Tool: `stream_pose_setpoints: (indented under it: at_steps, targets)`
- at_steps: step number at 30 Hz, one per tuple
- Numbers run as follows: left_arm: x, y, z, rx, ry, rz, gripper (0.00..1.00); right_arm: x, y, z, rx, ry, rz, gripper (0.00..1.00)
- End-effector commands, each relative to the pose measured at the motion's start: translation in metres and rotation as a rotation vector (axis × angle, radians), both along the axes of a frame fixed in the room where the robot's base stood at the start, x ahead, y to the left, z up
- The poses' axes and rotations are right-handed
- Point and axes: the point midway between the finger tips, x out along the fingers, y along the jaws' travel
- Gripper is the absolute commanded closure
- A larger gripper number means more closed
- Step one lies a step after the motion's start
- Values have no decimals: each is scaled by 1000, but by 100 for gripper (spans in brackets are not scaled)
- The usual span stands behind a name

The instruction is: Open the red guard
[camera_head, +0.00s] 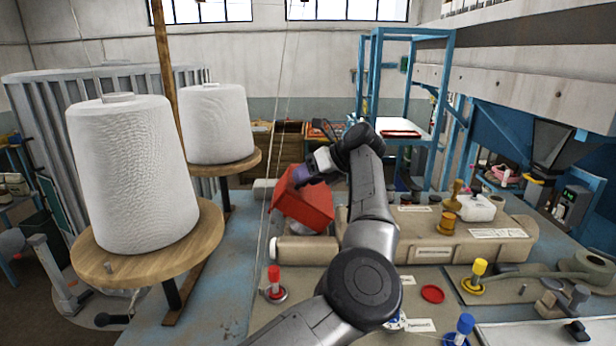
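The red guard (303,205) is a box-like red cover at the left end of the beige machine housing (435,248). It sits tilted, with its upper left corner raised. My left gripper (302,177) is at the guard's upper edge, over its top right part, and seems to touch it. The fingertips are small and partly hidden against the guard, so I cannot tell whether they are open or shut. My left forearm passes in front of the housing just right of the guard. My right gripper is out of view.
Two large white thread cones (130,175) (214,124) stand on wooden discs at the left. A red-topped post (274,276), a yellow-topped post (478,270) and a blue-topped post (464,327) stand on the table. A blue frame (368,75) rises behind.

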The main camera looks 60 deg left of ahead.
Motion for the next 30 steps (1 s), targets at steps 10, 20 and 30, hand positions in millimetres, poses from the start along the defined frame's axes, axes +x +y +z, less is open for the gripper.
stream_pose_setpoints:
  at_steps: [10, 20, 30]
  targets:
    - [1, -1, 0, -1, -1, 0, 44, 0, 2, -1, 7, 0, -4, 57]
    - [23, -31, 28, -1, -1, -4, 44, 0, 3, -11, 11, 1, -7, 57]
    - [48, -67, 64, -1, 0, -3, 44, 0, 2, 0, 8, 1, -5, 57]
